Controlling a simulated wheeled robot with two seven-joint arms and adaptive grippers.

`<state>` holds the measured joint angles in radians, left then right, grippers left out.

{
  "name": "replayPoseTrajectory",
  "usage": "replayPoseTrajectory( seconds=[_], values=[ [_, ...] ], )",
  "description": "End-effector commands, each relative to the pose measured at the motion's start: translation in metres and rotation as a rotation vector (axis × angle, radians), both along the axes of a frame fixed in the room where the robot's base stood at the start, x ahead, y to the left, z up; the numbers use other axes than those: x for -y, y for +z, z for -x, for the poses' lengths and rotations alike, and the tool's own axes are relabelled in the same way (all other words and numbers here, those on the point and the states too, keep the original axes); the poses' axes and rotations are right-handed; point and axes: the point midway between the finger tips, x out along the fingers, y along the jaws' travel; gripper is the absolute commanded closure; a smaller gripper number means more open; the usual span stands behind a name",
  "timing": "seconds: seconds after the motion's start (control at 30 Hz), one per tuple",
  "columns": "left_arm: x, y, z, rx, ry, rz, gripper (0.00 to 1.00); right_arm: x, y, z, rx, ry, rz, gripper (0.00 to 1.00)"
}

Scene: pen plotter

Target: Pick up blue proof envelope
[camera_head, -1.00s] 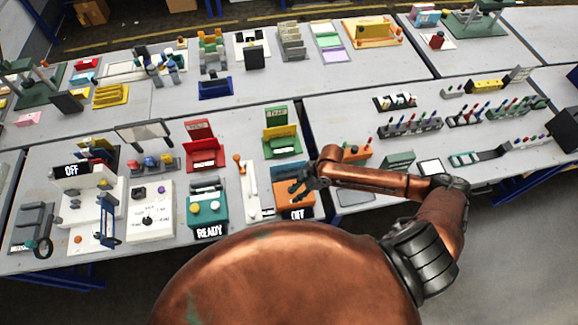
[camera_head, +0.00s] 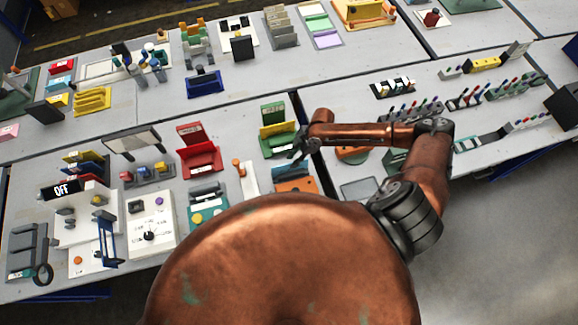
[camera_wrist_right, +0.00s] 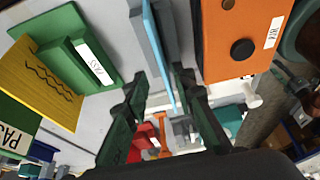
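A thin light-blue sheet (camera_wrist_right: 160,55), which looks like the blue proof envelope, stands edge-on in the right wrist view beside a grey plate. My right gripper (camera_wrist_right: 163,75) is open, with one dark finger on each side of the sheet. A gap shows between the sheet and the fingertips, so it does not look clamped. My left gripper is not in view.
The green holder (camera_head: 271,113) with a yellow card (camera_wrist_right: 45,80) is close to the gripper. An orange unit (camera_head: 295,186) lies on its other side. A red holder (camera_head: 202,158) stands further left. A grey pad (camera_head: 360,189) lies right of the orange unit.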

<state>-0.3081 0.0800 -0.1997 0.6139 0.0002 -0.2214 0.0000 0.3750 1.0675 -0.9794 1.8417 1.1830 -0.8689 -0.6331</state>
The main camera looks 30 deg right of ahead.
Motion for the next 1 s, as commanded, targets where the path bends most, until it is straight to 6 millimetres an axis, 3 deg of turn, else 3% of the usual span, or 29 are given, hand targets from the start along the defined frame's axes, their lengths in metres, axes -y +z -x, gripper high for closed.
replayPoseTrajectory(
  seconds=[0.13, 0.3, 0.47, 0.6, 1.0],
  values=[
    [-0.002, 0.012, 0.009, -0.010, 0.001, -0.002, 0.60, -0.010, -0.018, 0.005, -0.004, -0.003, -0.002, 0.76],
    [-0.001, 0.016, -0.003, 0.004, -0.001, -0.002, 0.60, -0.017, -0.038, 0.003, -0.003, -0.001, -0.001, 0.76],
    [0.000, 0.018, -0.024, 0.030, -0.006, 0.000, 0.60, -0.019, -0.043, 0.002, -0.001, 0.001, 0.001, 0.76],
    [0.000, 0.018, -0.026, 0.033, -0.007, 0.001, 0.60, -0.019, -0.043, 0.002, 0.000, 0.002, 0.000, 0.76],
    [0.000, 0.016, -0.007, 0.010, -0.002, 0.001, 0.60, -0.020, -0.043, 0.002, -0.001, 0.004, 0.000, 1.00]
  ],
)
